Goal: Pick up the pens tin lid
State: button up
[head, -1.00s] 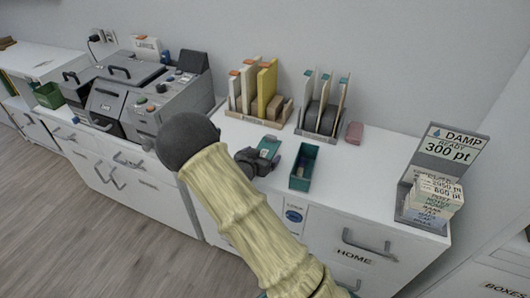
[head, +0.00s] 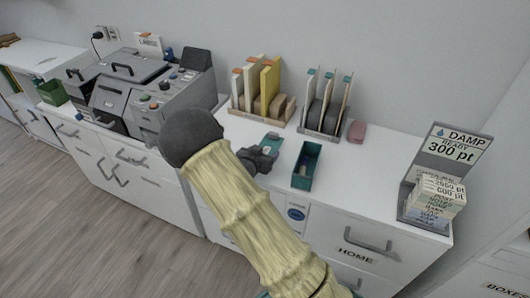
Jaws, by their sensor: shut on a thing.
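The pens tin (head: 307,166) is an open dark green oblong box on the white desk, with small things inside it. The pens tin lid (head: 271,140) is a flat green piece to the left of the tin, apart from it. My gripper (head: 264,152) is dark and shut on the near end of the lid. The fingertips are small here, and my arm comes up from the bottom of the view. The lid looks close above the desk top, but the exact gap cannot be told.
Two wooden racks with upright boards (head: 262,90) (head: 327,101) stand behind. A pink block (head: 357,132) lies right of them. A grey machine (head: 155,95) stands left. A stand of cards (head: 436,185) is at the right. The desk between tin and stand is clear.

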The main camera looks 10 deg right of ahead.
notch_tip(320, 180, up, 10)
jog(key=p, duration=0.2)
jog(key=shift+f, duration=0.2)
jog(key=shift+f, duration=0.1)
dwell(0.4)
